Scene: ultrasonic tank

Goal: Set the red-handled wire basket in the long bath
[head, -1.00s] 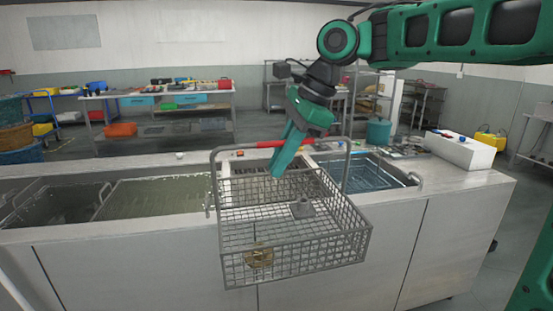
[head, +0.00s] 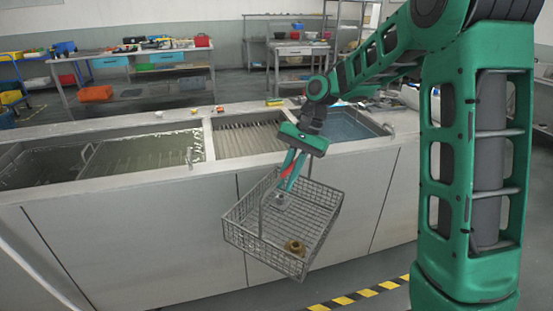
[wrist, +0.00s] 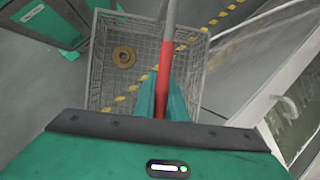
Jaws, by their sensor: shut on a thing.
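The wire basket (head: 241,236) is a grey mesh tray with a tall hoop handle that has a red grip (wrist: 165,75). My gripper (head: 290,178) is shut on that red grip, and the basket hangs tilted in front of the counter. In the wrist view, my gripper (wrist: 162,103) closes around the handle above the basket (wrist: 97,90). The long bath (head: 140,157), wide with greenish liquid, is sunk in the counter, left of and behind the basket.
A ribbed drain section (head: 248,139) and a blue-liquid basin (head: 345,125) lie right of the long bath. A darker basin (head: 45,168) is at far left. The counter front (head: 140,235) stands close behind the basket. Yellow-black floor tape (head: 355,298) runs below.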

